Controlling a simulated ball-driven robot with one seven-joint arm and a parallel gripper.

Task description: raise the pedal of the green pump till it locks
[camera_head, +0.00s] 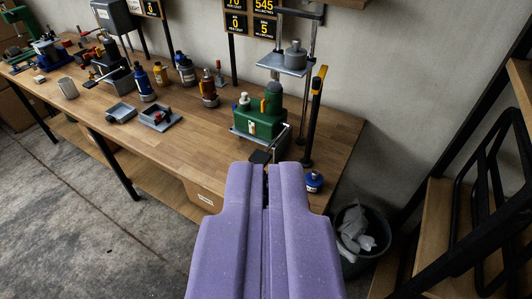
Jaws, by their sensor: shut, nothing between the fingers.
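The green pump (259,122) stands near the right end of the wooden workbench, on a grey base. A pale bar runs along its right front side, and a small dark pedal (261,157) shows at its front lower edge, just past my fingertips. My gripper (266,170), purple, points at the pump from the front. Its fingers are shut with nothing between them. The fingertips hide part of the bench edge below the pump. I cannot tell whether the gripper touches the pedal or what angle the pedal has.
A post stand with a grey weight (295,57) rises behind the pump. A black and yellow upright (314,110) and a blue jar (314,181) are to its right. Bottles and grey trays (160,118) stand left. A waste bin (359,235) and wooden shelf (440,235) stand right.

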